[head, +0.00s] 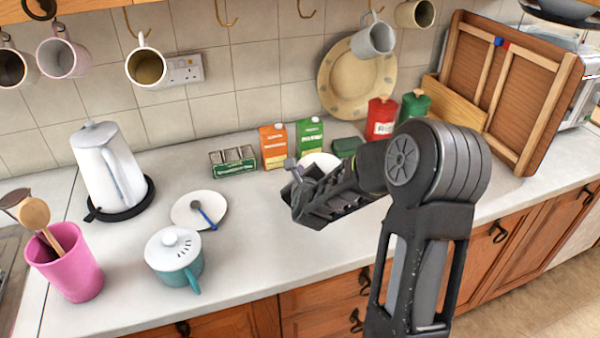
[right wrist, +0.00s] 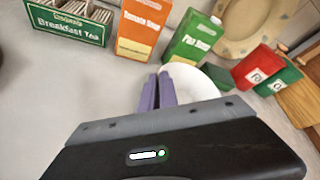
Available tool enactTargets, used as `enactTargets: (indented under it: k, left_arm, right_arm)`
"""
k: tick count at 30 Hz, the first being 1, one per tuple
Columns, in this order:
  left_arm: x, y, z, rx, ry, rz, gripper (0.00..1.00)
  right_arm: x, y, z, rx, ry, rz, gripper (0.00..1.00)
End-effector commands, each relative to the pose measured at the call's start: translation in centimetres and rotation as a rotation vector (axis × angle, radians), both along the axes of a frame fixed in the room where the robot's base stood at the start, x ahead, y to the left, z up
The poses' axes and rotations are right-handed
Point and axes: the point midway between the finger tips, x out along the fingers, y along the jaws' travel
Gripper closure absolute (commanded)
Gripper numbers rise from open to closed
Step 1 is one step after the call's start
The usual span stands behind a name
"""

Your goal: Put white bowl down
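The white bowl (head: 322,160) is partly hidden behind my right gripper in the head view, in front of the orange and green cartons. In the right wrist view the bowl (right wrist: 196,84) lies just beyond my gripper body, which hides its near part. My right gripper (head: 293,166) reaches in from the right. Its two purple fingers (right wrist: 157,91) are close together at the bowl's left rim and appear shut on it. I cannot tell whether the bowl touches the counter or hangs slightly above it. My left gripper is not in view.
The orange carton (head: 273,146), green carton (head: 309,139), tea box (head: 232,161) and red canister (head: 380,118) stand behind. A saucer (head: 184,212) with a spoon and a teal pot (head: 174,262) are left. The counter (head: 255,245) is clear in front.

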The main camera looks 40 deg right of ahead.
Motion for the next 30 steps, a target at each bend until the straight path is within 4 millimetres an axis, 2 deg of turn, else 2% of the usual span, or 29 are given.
enactTargets:
  k: [3,4,12,23,30]
  left_arm:
    - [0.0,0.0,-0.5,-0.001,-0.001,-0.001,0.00]
    - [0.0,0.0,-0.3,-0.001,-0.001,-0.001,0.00]
    - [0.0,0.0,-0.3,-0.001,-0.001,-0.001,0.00]
    - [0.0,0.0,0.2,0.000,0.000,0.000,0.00]
    - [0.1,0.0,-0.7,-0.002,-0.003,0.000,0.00]
  right_arm:
    - [0.0,0.0,-0.3,-0.001,-0.002,0.000,1.00]
    - [0.0,0.0,-0.2,0.000,0.000,0.000,0.93]
    - [0.0,0.0,-0.2,0.000,0.000,0.000,0.73]
    - [0.0,0.0,0.2,0.001,0.000,0.001,0.73]
    - [-2.6,1.7,1.2,0.001,-0.003,0.000,0.73]
